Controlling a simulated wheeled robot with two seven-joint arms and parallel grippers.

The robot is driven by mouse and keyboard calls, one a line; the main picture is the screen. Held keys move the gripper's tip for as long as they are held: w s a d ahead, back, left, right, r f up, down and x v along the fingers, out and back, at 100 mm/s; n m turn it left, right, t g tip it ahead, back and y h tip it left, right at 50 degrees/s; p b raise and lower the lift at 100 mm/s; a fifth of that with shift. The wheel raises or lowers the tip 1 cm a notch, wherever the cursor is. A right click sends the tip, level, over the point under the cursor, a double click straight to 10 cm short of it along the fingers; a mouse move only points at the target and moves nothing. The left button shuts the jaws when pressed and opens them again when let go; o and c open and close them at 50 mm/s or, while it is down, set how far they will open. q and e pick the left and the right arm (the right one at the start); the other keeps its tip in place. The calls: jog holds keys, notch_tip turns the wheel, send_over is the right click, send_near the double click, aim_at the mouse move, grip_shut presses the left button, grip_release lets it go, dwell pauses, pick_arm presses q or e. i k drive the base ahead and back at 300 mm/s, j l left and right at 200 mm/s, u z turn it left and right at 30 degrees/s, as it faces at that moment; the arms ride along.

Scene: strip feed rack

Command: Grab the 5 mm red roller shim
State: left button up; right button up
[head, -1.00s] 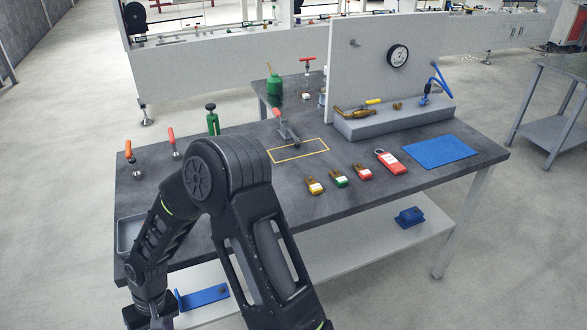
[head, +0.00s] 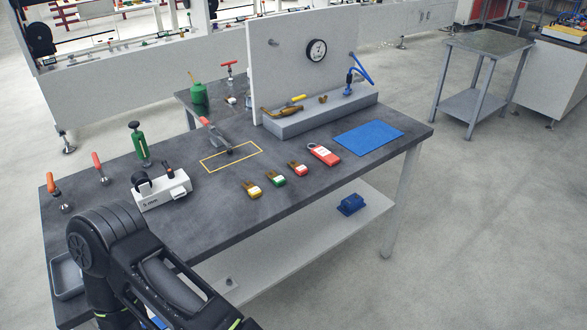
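A small shim with a red body, a pale label and a brown top (head: 297,169) lies on the dark workbench (head: 225,222). It is the right one of a row of three, beside a green one (head: 276,179) and a yellow one (head: 252,190). Its thickness marking is too small to read. A larger red tag-like piece with a white label (head: 323,154) lies just to its right. One of my arms shows at the lower left, bent, with its far end running out below the picture. Neither gripper shows, and nothing touches the red shim.
A white device with black knobs (head: 163,190) stands left of a yellow-outlined rectangle. A red-handled clamp (head: 213,136) stands at that outline. A blue mat (head: 369,138) lies at the right. A grey ledge (head: 322,114) with a white upright panel (head: 290,65) stands behind. The bench front is mostly clear.

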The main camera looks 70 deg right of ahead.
aim_at(300, 170)
jog(key=i+z, duration=0.1)
jog(key=i, duration=0.35)
jog(key=z, duration=2.75)
